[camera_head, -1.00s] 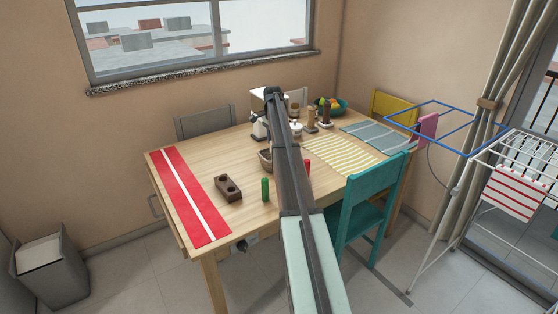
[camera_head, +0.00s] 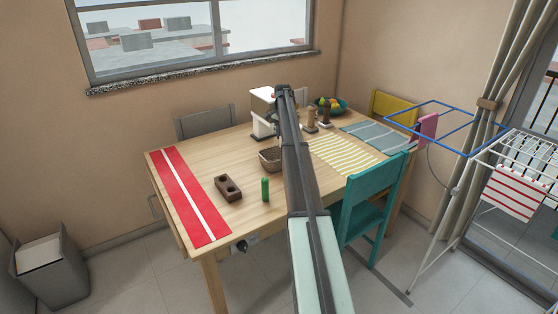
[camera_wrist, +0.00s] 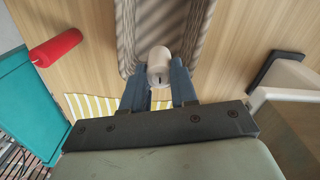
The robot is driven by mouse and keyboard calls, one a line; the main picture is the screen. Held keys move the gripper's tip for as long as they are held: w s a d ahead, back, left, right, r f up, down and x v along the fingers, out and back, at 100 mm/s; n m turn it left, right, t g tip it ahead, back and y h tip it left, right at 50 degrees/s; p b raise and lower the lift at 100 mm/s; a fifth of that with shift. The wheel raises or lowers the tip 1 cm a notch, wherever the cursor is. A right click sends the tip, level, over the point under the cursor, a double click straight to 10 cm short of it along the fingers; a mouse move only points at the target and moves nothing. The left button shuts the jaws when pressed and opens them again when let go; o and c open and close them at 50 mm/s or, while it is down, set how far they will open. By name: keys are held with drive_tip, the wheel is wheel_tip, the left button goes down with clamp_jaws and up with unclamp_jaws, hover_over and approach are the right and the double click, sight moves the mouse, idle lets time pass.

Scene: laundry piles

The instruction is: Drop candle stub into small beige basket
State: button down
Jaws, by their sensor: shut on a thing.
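My gripper (camera_wrist: 158,88) is shut on a short cream candle stub (camera_wrist: 158,62) with a dark wick, seen end-on in the wrist view. The small beige basket (camera_wrist: 124,42) is long and woven. The stub shows over its near end, inside the outline of the rim; its height above the basket floor cannot be told. In the head view the basket (camera_head: 268,165) stands on the table, partly covered by my arm. My gripper and the stub cannot be made out there.
A white appliance (camera_wrist: 290,100) stands close on the right. In the head view, a green candle (camera_head: 265,189) and a brown two-hole holder (camera_head: 228,187) stand on the table (camera_head: 245,215).

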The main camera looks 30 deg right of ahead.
drive_tip(key=shift+f, duration=2.1)
drive_tip(key=c, duration=0.8)
unclamp_jaws()
wheel_tip(320, 180, up, 14)
drive_tip(key=shift+f, duration=0.1)
